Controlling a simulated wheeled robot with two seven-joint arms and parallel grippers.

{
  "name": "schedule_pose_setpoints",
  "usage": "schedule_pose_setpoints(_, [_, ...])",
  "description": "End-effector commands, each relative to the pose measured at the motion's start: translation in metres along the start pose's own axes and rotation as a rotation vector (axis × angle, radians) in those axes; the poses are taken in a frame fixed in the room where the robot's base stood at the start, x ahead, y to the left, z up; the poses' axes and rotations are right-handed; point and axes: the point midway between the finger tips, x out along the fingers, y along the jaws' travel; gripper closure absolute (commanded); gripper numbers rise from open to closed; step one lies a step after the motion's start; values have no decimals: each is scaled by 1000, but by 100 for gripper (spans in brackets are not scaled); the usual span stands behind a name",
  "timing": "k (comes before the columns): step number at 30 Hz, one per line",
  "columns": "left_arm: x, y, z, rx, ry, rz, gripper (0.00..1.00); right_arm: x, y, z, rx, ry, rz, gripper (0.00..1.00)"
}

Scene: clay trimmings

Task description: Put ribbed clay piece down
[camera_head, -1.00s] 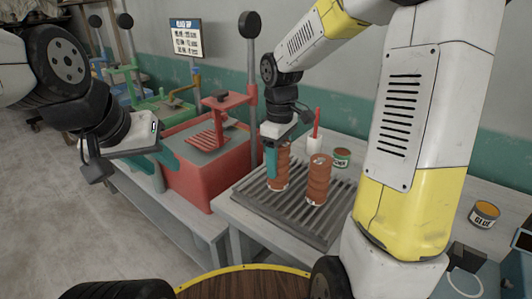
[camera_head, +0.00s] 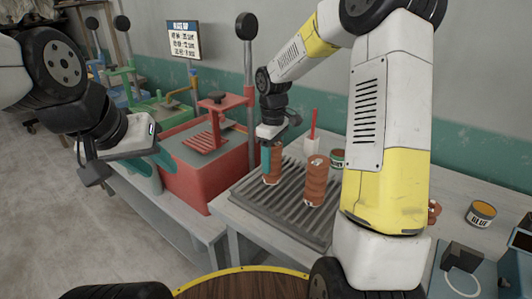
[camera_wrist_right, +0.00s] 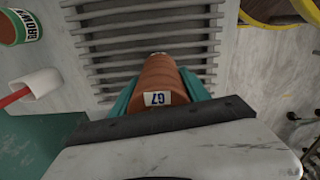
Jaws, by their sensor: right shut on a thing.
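The ribbed clay piece (camera_head: 274,165) is an orange-brown ribbed cylinder, upright in the head view. My right gripper (camera_head: 267,160) is shut on it from above, teal fingers on its sides. A second ribbed clay piece (camera_head: 316,182) stands upright on the rack, to the right. My left gripper (camera_head: 152,163) is open and empty, left of the red box.
A red box with a press (camera_head: 200,175) stands left of the rack. A white cup with a red handle (camera_head: 311,146) and a green-labelled can (camera_head: 337,158) stand behind the rack. Front slats are clear.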

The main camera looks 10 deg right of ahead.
Motion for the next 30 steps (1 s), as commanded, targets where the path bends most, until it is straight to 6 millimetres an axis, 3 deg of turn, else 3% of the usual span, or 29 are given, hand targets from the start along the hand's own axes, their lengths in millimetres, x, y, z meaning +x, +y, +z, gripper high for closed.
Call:
schedule_pose_setpoints(6, [0,0,0,0,0,0,64,2,0,0,0,0,0,100])
schedule_pose_setpoints(7, [0,0,0,0,0,0,64,3,0,0,0,-1,-1,42])
schedule_pose_setpoints(10, [0,0,0,0,0,0,64,3,0,0,0,-1,-1,24])
schedule_pose_setpoints(22, [0,0,0,0,0,0,64,-4,0,0,0,1,1,24])
schedule_pose_setpoints(30, [0,0,0,0,0,0,64,-54,1,0,1,3,4,24])
